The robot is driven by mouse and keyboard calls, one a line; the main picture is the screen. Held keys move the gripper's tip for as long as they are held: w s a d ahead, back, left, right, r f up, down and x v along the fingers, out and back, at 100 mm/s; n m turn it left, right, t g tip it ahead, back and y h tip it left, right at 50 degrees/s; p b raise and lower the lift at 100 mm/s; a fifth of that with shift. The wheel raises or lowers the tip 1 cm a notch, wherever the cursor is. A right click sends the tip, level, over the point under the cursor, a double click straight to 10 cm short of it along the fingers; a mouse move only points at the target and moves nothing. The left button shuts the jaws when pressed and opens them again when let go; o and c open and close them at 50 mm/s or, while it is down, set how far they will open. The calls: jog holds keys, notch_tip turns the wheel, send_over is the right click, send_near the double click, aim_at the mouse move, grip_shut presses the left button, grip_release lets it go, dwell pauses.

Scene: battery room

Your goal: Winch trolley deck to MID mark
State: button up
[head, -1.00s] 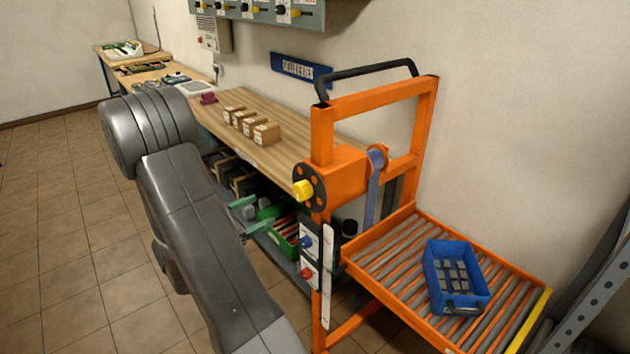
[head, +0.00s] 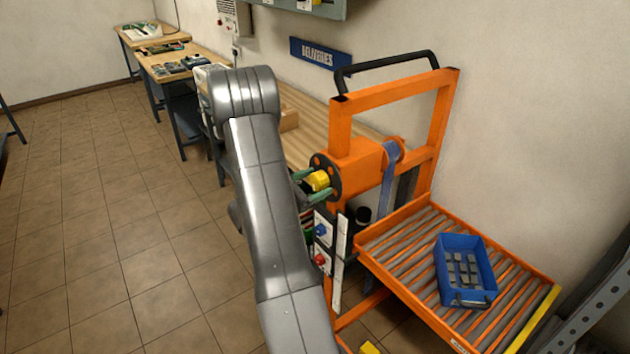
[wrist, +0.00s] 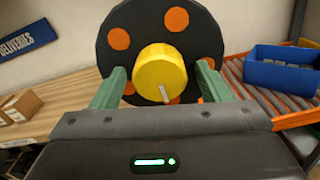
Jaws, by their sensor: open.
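The orange winch trolley (head: 448,115) stands against the wall. Its yellow winch knob (head: 318,181) sits on a black disc with orange spots (wrist: 118,40). My gripper (head: 312,188) is open at the knob. In the wrist view the green fingers (wrist: 160,88) stand on either side of the yellow knob (wrist: 160,70), with a gap showing on each side. The roller deck (head: 405,255) holds a blue crate (head: 464,290) with grey blocks. A blue strap (head: 388,180) runs down from the winch. A white strip (head: 341,250) is on the post; no MID lettering is readable.
A blue switch (head: 321,229) and a red switch (head: 320,260) are on the post just below the knob. A wooden bench (head: 305,140) with cartons is behind my arm. A grey perforated rail (head: 590,310) stands at the right. Tiled floor at the left is clear.

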jog(key=shift+w+d, duration=0.1)
jog(key=shift+d, duration=0.05)
jog(key=c, duration=1)
jog(key=shift+n, duration=0.3)
jog(key=n, duration=0.2)
jog(key=shift+n, duration=1.9)
